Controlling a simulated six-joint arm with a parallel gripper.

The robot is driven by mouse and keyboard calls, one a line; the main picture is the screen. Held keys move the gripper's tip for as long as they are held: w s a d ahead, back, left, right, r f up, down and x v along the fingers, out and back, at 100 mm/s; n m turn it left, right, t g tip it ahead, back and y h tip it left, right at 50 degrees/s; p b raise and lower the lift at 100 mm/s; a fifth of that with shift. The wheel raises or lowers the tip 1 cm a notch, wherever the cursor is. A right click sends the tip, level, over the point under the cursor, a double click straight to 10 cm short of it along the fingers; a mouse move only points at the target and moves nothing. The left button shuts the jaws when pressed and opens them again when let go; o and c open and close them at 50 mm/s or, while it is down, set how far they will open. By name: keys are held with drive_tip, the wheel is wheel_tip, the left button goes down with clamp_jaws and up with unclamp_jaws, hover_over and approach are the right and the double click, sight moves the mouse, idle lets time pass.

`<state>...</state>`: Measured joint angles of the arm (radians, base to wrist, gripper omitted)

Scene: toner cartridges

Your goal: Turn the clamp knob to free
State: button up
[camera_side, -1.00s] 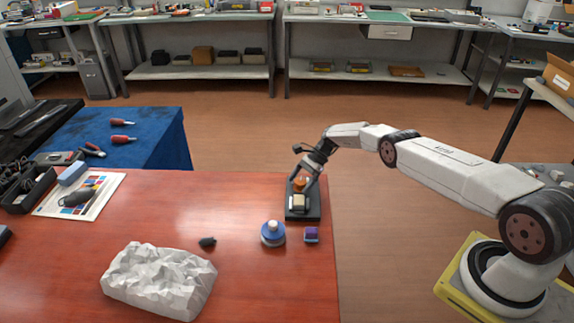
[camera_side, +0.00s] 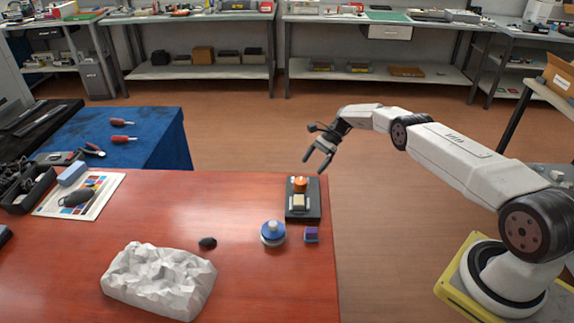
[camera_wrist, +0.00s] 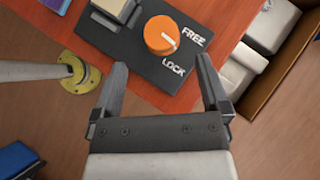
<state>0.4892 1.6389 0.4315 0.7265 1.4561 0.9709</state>
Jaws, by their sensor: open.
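The orange clamp knob (camera_side: 300,183) stands at the back of a black base plate (camera_side: 303,212) near the table's right edge. In the wrist view, the knob (camera_wrist: 160,36) has a white pointer mark toward its lower right, roughly between the printed words FREE (camera_wrist: 194,36) and LOCK (camera_wrist: 174,66); I cannot tell which it is closer to. A cream block (camera_side: 299,202) sits in front of the knob on the plate. My gripper (camera_side: 314,166) is open and empty, above and behind the knob, apart from it. The wrist view shows both fingers (camera_wrist: 161,64) spread.
A blue-and-white round container (camera_side: 273,233) and a small purple block (camera_side: 311,234) stand in front of the plate. A dark lump (camera_side: 208,243) and a crumpled white mass (camera_side: 158,281) lie farther left. The table's middle is clear.

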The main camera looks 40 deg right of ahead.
sight(301, 181)
drive_tip(key=shift+w+a, duration=0.1)
idle(0.3)
drive_tip(key=shift+w+a+f+n+g+h, duration=0.1)
drive_tip(key=shift+a+n+g+h, duration=0.1)
drive_tip(key=shift+a+h, duration=0.3)
drive_tip(key=shift+w+a+n+g+h, duration=0.1)
drive_tip(key=shift+a+n+g+h, duration=0.1)
drive_tip(key=shift+h, duration=0.5)
drive_tip(key=shift+a+n+g+h, duration=0.3)
drive_tip(key=shift+a+n+h, duration=0.25)
drive_tip(key=shift+h, duration=0.55)
drive_tip(key=shift+a+r+n+h, duration=0.65)
drive_tip(key=shift+n+h, duration=0.1)
drive_tip(key=shift+h, duration=0.35)
drive_tip(key=shift+w+a+r+n+h, duration=0.1)
drive_tip(key=shift+a+r+n+h, duration=0.6)
drive_tip(key=shift+n+h, duration=0.3)
drive_tip(key=shift+f, duration=0.1)
drive_tip(key=shift+f, duration=3.85)
